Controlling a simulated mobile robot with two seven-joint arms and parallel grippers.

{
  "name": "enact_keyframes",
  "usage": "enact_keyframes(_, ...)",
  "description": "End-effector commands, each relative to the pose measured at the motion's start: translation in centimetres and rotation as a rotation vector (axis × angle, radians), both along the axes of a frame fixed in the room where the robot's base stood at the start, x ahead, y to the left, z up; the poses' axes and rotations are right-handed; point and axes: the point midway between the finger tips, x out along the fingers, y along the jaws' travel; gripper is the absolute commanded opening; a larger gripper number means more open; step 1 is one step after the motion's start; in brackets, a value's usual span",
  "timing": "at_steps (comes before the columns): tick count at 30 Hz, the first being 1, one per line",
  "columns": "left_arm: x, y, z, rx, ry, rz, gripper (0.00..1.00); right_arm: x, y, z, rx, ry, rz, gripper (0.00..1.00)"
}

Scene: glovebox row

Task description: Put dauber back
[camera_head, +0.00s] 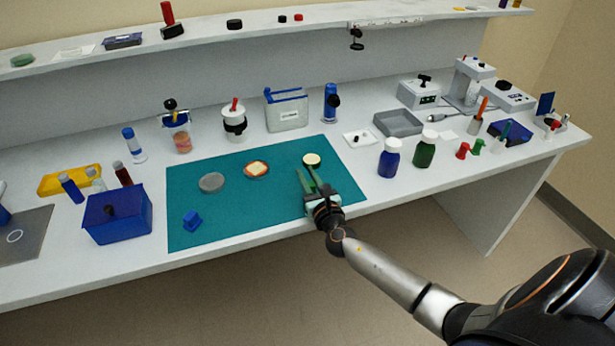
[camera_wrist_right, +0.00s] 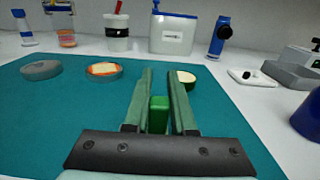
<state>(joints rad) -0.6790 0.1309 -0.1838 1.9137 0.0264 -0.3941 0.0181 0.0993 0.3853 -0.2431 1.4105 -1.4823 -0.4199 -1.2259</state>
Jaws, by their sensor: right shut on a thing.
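My right gripper (camera_head: 309,184) is over the right part of the teal mat (camera_head: 240,223), its green fingers pointing away from me. In the right wrist view my right gripper (camera_wrist_right: 160,85) is shut on a small green piece (camera_wrist_right: 158,115) low between its fingers. The piece looks like the dauber's handle; I cannot make out its far end. A small round pot with a cream top (camera_head: 312,159) stands on the mat just beyond the fingertips. It also shows in the right wrist view (camera_wrist_right: 186,77), right of the fingers. My left gripper is not in view.
Blue (camera_head: 389,160) and green (camera_head: 424,150) bottles stand to the right. A blue box (camera_head: 118,216) stands left. The mat's middle front is clear.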

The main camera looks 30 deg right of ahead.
Motion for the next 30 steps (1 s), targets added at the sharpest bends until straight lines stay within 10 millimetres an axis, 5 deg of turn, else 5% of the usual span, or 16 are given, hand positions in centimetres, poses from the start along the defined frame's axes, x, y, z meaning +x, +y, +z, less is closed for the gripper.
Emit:
enact_keyframes(2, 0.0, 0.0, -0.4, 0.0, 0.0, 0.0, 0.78, 0.0, 0.0, -0.4, 0.0, 0.0, 0.0, 0.0)
enact_keyframes(3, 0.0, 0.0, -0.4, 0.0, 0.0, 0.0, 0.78, 0.0, 0.0, -0.4, 0.0, 0.0, 0.0, 0.25)
enact_keyframes(11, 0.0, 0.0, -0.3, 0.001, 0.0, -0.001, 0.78, 0.0, 0.0, -0.3, 0.0, 0.0, 0.0, 0.54)
enact_keyframes(22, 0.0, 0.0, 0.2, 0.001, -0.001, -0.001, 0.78, -0.2, 0.0, 0.1, -0.001, 0.002, 0.0, 0.54)
enact_keyframes(30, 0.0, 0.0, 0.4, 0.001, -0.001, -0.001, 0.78, -4.8, 1.1, -0.1, 0.001, 0.004, 0.001, 0.54)
